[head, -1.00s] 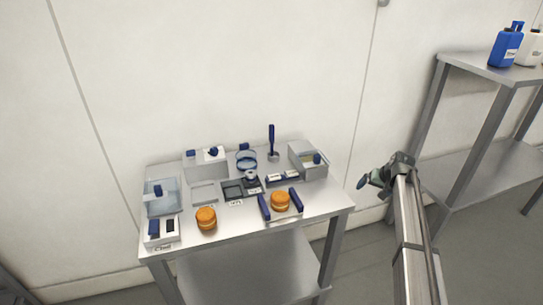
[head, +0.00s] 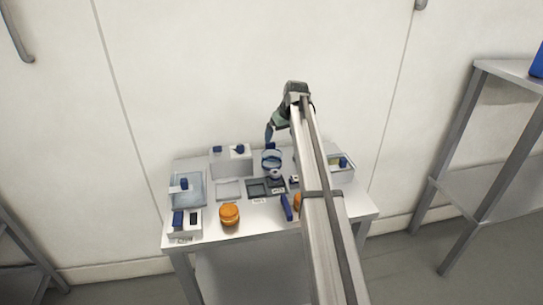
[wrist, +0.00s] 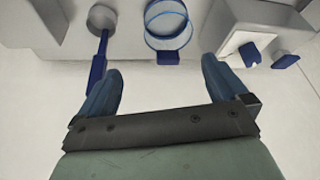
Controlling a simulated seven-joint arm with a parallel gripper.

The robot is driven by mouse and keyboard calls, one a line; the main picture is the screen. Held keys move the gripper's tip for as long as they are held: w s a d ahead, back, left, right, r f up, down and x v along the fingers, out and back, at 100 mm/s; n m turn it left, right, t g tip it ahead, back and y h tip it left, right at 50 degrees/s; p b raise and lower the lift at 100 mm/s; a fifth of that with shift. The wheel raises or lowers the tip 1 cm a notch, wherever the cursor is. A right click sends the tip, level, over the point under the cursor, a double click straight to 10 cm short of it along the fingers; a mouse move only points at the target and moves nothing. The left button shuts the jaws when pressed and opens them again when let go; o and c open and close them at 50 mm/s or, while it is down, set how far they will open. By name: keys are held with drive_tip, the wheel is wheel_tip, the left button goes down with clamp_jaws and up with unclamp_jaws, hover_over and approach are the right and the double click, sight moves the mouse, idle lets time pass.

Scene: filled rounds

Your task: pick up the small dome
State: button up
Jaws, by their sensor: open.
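A small pale rounded piece (head: 275,174) on the table may be the small dome, but it is too small to be sure. Just behind it stands a clear round vessel with blue rims (head: 271,155), which could also be read as a dome. My gripper (head: 271,133) is open and empty, above the back of the table near this vessel. In the wrist view the two blue fingers (wrist: 161,70) are spread apart with nothing between them. The clear vessel (wrist: 167,24) shows beyond the fingertips, apart from them. The small pale piece is not clearly seen there.
On the table (head: 262,228), an orange round (head: 229,214) stands front left; another (head: 297,202) is mostly hidden by my arm. A grey box (head: 232,164), a clear-lidded tray (head: 188,194) and dark square trays (head: 258,189) crowd the top. A blue-handled tool (wrist: 102,50) stands left of the vessel.

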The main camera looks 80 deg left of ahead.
sight(272, 152)
drive_tip(key=shift+s+a+f, duration=0.1)
drive_tip(key=shift+s+a, duration=0.05)
drive_tip(key=shift+s, duration=0.4)
drive_tip(key=shift+s+a+f, duration=0.1)
drive_tip(key=shift+s, duration=0.4)
drive_tip(key=x, duration=0.7)
drive_tip(key=shift+f, duration=0.15)
drive_tip(key=shift+w+d+f+x, duration=0.1)
drive_tip(key=shift+d+x, duration=0.05)
drive_tip(key=shift+x, duration=0.8)
drive_tip(key=shift+w+d+f+x, duration=0.1)
drive_tip(key=shift+d+x, duration=0.05)
drive_tip(key=shift+x, duration=0.85)
drive_tip(key=shift+w+d+x, duration=0.1)
drive_tip(key=shift+d+x, duration=0.05)
drive_tip(key=shift+x, duration=0.8)
drive_tip(key=shift+c, duration=0.2)
drive_tip(key=c, duration=0.7)
drive_tip(key=shift+r, duration=0.1)
